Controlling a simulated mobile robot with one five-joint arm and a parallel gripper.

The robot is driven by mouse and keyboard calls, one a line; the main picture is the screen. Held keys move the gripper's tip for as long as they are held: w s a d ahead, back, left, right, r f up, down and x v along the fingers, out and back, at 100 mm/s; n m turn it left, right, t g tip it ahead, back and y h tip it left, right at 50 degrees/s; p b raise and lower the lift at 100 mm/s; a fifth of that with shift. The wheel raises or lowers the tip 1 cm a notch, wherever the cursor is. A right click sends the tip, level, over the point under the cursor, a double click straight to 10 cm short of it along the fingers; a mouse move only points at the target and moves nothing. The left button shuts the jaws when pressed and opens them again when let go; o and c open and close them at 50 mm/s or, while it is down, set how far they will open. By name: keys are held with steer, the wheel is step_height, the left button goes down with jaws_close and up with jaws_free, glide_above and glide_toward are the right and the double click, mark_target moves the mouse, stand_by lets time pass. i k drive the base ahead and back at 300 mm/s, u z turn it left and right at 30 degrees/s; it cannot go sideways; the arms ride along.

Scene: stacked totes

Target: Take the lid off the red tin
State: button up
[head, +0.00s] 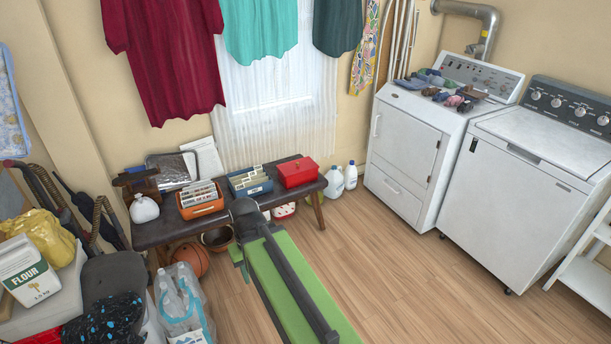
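The red tin (297,171) stands upright at the right end of the dark bench, under the window. Its lid (297,164) appears to be on and closed, with a small dark handle or latch on top. A long dark form over a green strip runs up from the bottom of the head view. Its dark far end is in front of the bench, left of and apart from the tin. I cannot make out gripper fingers there, or whether they are open or shut. Nothing is seen touching the tin.
On the bench (158,233), a blue box (250,182) and an orange box (201,203) of cards stand left of the tin. Two white jugs (342,178) are on the floor to its right. A dryer (405,140) and washer (520,190) stand right. The wooden floor (390,265) between is clear.

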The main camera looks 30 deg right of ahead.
mark_target(293, 167)
steer(key=z, duration=0.65)
steer(key=i, duration=2.1)
steer(key=u, duration=0.55)
steer(key=i, duration=1.15)
steer(key=u, duration=0.75)
